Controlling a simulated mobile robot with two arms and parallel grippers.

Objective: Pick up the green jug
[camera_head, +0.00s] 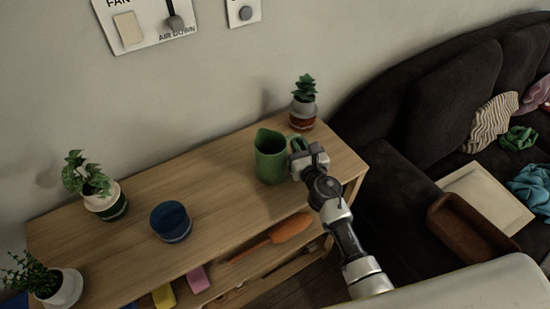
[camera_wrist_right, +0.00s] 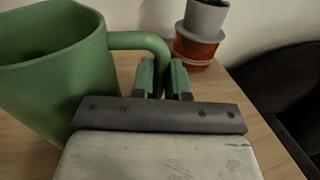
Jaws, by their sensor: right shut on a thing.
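The green jug (camera_head: 270,157) stands upright on the wooden shelf top (camera_head: 225,215), toward its right end. My right gripper (camera_head: 299,150) is at the jug's right side, where the handle is. In the right wrist view the jug (camera_wrist_right: 50,75) fills the left, and its handle (camera_wrist_right: 140,42) reaches over to the gripper fingers (camera_wrist_right: 162,80). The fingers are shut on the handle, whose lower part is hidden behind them. I cannot see my left gripper.
A potted plant (camera_head: 304,110) stands just behind the gripper. A blue pot (camera_head: 171,222) and two more plants (camera_head: 105,200) (camera_head: 62,287) stand to the left. An orange tool (camera_head: 290,228) lies on the lower shelf. A dark sofa (camera_head: 400,200) is at the right.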

